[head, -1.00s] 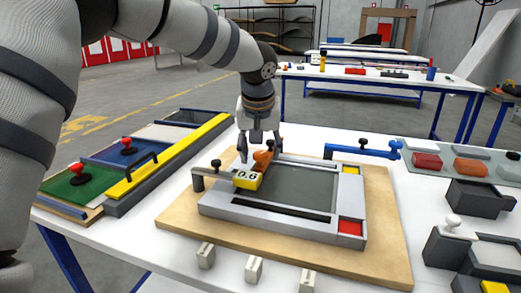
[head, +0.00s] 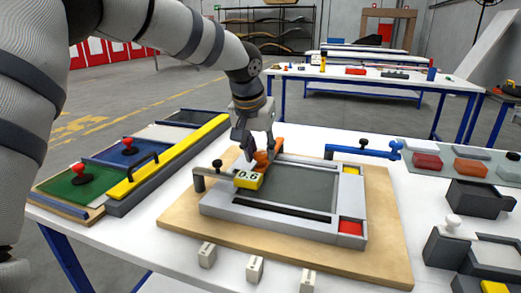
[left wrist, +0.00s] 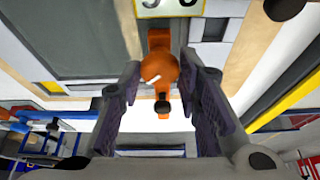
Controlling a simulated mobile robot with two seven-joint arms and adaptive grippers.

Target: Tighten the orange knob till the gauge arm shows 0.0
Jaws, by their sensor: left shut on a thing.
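The orange knob (head: 262,158) stands on the left edge of the grey frame (head: 290,224), just behind the gauge. The yellow gauge (head: 248,179) has a white face that reads 0.6. My left gripper (head: 259,150) points down over the knob with a finger on each side of it, shut on it. In the left wrist view the orange knob (left wrist: 158,72) lies between the two dark finger pads, with a white mark on its top. The gauge shows only in part at the top of that view. My right gripper is not in view.
A wooden board (head: 390,230) carries the frame. A black-capped clamp (head: 207,176) stands close left of the gauge, and a blue arm (head: 362,152) lies behind right. A yellow bar (head: 180,158) runs along the left. Small white blocks line the front edge.

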